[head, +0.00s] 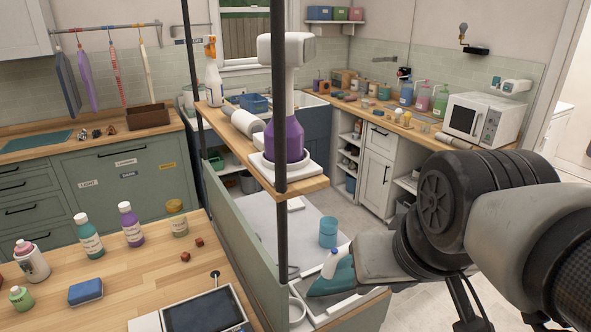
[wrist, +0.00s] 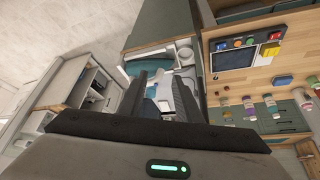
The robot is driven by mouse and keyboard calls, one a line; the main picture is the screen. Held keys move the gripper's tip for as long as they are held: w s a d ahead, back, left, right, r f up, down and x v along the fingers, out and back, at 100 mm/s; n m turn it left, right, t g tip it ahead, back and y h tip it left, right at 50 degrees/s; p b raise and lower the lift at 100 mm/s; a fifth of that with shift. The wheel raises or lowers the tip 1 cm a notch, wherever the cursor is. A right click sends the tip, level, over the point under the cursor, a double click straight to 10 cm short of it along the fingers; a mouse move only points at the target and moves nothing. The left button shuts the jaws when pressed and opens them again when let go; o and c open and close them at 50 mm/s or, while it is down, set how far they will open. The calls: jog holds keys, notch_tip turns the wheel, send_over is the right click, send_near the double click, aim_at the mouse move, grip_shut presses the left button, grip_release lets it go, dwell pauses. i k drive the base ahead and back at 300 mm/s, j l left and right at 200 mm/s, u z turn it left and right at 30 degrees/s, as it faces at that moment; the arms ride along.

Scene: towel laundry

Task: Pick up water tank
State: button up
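I cannot tell for sure which thing is the water tank. A teal-blue cylindrical container (head: 328,233) stands on the white surface below the shelf. Close to it is a teal and white appliance (head: 333,273), partly hidden by my arm. A purple vessel with a white top (head: 286,138) stands on a white tray on the wooden shelf. My gripper (wrist: 160,80) is open in the wrist view, its two dark fingers apart and pointing at the white and blue things in the lower station. Its fingertips are not clear in the head view. No held object is clear.
The wooden shelf (head: 312,184) with dark posts (head: 279,80) stands above the station. A wooden counter (head: 120,262) at the left holds bottles, a blue sponge (head: 85,291) and a screen (head: 205,312). A microwave (head: 476,118) is at the back right. Open floor lies on the right.

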aim_at(328, 229)
jog(key=i+l+u, duration=0.2)
jog(key=l, duration=0.2)
jog(key=i+l+u, duration=0.1)
jog(key=l+u, duration=0.15)
jog(key=i+l+u, duration=0.2)
jog(key=l, duration=0.35)
jog(key=l+u, duration=0.25)
jog(key=l, duration=0.15)
